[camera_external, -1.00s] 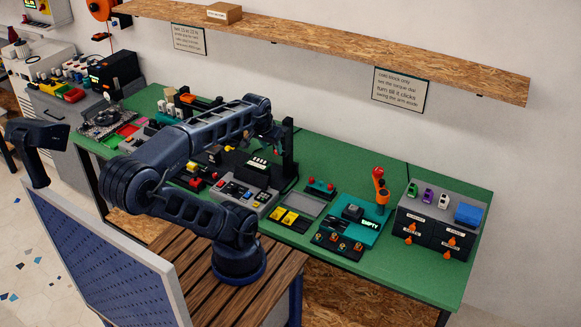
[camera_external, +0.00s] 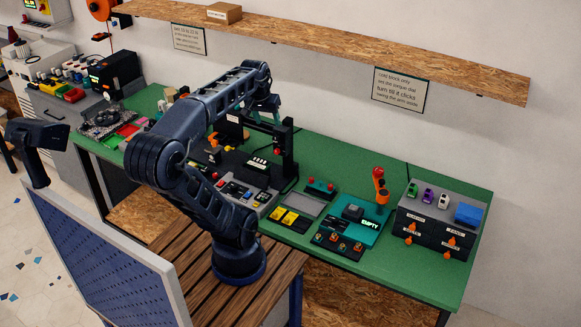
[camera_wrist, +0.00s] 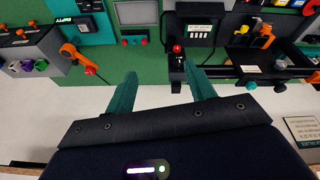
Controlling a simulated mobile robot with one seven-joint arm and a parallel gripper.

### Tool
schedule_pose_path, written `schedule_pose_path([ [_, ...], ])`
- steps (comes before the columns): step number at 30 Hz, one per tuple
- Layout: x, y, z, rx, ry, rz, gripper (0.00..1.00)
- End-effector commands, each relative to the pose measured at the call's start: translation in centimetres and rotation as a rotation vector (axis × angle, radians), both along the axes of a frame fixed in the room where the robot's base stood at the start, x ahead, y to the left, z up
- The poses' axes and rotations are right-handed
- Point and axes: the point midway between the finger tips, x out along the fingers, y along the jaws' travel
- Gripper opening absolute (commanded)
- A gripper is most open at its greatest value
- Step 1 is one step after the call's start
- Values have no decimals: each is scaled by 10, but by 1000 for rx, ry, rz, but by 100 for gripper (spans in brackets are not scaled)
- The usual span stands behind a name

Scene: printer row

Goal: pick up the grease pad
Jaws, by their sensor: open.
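No item is clearly marked as the grease pad. My gripper (camera_external: 264,108) is in the air above the back of the bench, by the tall black printer frame (camera_external: 287,150), well left of the blue block. In the wrist view my gripper (camera_wrist: 163,88) has its two green fingers apart with nothing between them. The blue block does not clearly show in the wrist view.
A teal station marked EMPTY (camera_external: 362,228), an orange-handled tool (camera_external: 380,188), yellow pads (camera_external: 285,217) and a grey tray (camera_external: 303,203) stand on the green bench. A wooden shelf (camera_external: 350,45) runs along the wall above. Bare green bench lies behind the teal station.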

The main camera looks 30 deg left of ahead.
Motion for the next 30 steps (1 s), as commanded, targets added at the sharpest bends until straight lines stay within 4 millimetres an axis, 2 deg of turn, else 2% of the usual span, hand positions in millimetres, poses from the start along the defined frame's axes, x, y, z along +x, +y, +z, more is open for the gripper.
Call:
schedule_pose_path([
  [8, 46, 66, 20, -89, 110, 241, 55],
  [15, 76, 138, 30, -172, 199, 456, 55],
  [23, 95, 228, 30, -264, 290, 687, 55],
  [30, 95, 319, 19, -353, 370, 896, 55],
])
